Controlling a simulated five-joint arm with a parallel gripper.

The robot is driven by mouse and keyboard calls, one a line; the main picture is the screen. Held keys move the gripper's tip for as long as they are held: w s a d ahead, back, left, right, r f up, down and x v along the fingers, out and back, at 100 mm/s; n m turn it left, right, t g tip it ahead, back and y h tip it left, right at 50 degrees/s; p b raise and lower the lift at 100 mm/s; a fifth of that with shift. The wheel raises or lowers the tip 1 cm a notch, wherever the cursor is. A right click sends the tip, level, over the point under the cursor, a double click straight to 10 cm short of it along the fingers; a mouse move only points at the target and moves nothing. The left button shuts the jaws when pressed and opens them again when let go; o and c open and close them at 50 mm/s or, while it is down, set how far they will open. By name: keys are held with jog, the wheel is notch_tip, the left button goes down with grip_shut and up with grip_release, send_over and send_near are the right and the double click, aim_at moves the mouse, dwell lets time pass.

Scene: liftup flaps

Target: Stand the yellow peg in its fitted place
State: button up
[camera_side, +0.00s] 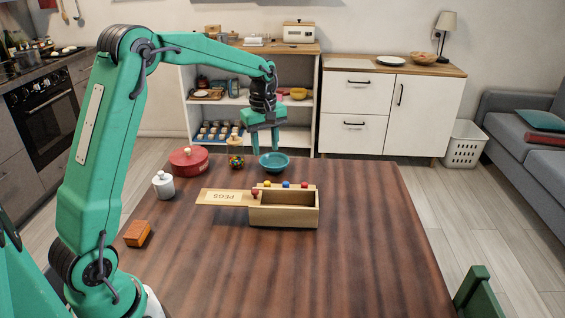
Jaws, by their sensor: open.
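A pale wooden box (284,216) stands on the table with its top open. A flat lid marked PEGS (222,197) sticks out from its left side, with a dark red knob (255,193) at its right end. A small yellow head, apparently the yellow peg (267,184), shows at the box's back edge; its lower part is hidden. A blue head (286,184) and a red head (304,186) show beside it. My gripper (265,148) is open, pointing down behind the box, close to the teal bowl. I see nothing between its fingers. I cannot make out the peg's fitted place.
The teal bowl (273,163) stands behind the box. A jar of coloured balls (236,160), a red lidded pot (188,161) and a white jar (162,186) stand to the left. An orange-brown block (137,233) lies near the left edge. The table's right and front are clear.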

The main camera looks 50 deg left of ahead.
jog(key=s+d+r+m+t, duration=0.2)
jog(key=s+d+r+m, duration=0.3)
jog(key=s, duration=0.4)
jog(key=s+d+r+m+t, duration=0.2)
jog(key=s+d+r+m, duration=0.35)
jog(key=s, duration=0.45)
jog(key=s+d+f+m+t, duration=0.1)
jog(key=s+d+f+m, duration=0.1)
jog(key=s+m, duration=0.3)
jog(key=shift+s+d+f, duration=0.4)
jog(key=shift+s+f, duration=0.05)
jog(key=shift+s, duration=0.7)
jog(key=shift+w, duration=0.1)
